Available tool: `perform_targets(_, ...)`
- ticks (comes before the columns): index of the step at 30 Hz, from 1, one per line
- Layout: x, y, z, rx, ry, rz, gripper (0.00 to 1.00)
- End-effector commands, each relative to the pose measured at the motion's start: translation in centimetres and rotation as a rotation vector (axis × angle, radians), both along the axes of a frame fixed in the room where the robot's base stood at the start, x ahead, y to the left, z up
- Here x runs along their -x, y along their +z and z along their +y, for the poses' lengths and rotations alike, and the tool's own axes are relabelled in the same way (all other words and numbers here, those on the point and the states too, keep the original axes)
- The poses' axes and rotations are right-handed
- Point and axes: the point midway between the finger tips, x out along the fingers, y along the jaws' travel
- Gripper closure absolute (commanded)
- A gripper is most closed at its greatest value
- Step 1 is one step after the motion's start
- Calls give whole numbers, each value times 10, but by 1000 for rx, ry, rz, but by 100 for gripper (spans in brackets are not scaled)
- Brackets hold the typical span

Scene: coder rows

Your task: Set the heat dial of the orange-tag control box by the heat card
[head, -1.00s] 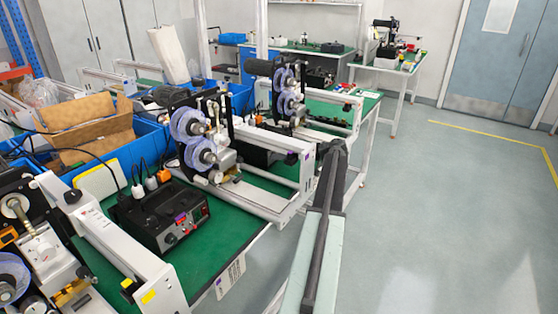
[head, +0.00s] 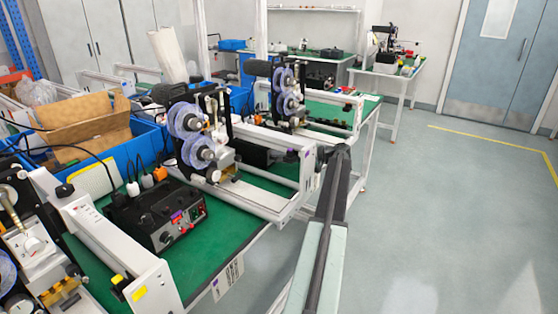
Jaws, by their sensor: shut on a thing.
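A dark control box (head: 153,212) stands on the green bench top at the left, below two reel machines. Its front panel carries a small purple-and-orange patch (head: 180,216), a dark knob (head: 166,237) and red parts at the right end. The knob's setting and any lettering are too small to read. A white printed sheet (head: 228,278) hangs at the bench's front edge. I cannot tell whether it is the heat card. My arm reaches up from the bottom middle over the aisle, well right of the box. I make out no gripper jaws at its far end.
A white machine frame (head: 130,255) stands left of the box. A reel machine (head: 197,145) stands behind it. A blue bin (head: 117,153) with cardboard lies behind left, with cables near the box. The grey floor (head: 430,210) at the right is clear.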

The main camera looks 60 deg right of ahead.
Motion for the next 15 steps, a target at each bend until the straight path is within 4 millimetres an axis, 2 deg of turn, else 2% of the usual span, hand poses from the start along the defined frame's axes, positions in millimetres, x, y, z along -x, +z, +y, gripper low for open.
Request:
perform_targets(14, -1, 1, 0, -12, -1, -2, 100)
perform_targets(15, -1, 1, -1, -12, -2, -1, 65)
